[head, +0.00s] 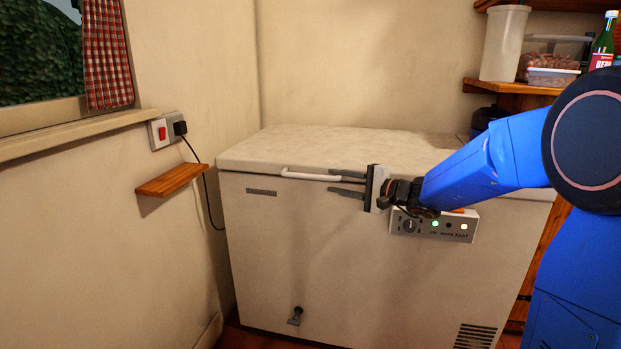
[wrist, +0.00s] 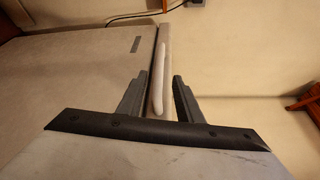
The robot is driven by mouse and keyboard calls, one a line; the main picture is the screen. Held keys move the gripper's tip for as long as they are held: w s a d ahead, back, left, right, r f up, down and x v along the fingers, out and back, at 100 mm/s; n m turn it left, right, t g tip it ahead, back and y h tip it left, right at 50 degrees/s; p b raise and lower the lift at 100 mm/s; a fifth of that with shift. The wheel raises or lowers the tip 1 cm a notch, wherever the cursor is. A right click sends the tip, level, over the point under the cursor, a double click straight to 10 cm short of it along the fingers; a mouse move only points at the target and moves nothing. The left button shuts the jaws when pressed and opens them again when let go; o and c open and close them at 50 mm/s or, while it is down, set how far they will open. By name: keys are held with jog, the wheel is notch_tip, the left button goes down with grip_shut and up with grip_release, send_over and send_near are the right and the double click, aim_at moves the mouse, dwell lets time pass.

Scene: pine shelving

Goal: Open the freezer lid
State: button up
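The white chest freezer (head: 300,240) stands in the corner, and its pale lid (head: 330,148) lies flat and shut. A white bar handle (head: 305,176) runs along the lid's front edge; it also shows in the wrist view (wrist: 158,75). My gripper (head: 331,181) is at the handle's right end, pointing left. Its two dark fingers are apart, one above and one below the handle in the head view. In the wrist view my gripper (wrist: 160,76) shows the handle between the fingers, with gaps on both sides. I cannot tell whether a finger touches it.
A control panel (head: 434,225) with lit lamps is on the freezer front, just below my wrist. A small wooden shelf (head: 174,180) and a plugged socket (head: 166,130) are on the left wall. Pine shelves (head: 500,87) with containers stand at the right. The lid top is bare.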

aim_at(316, 178)
jog(key=x, duration=1)
jog(key=shift+a, duration=0.1)
grip_shut()
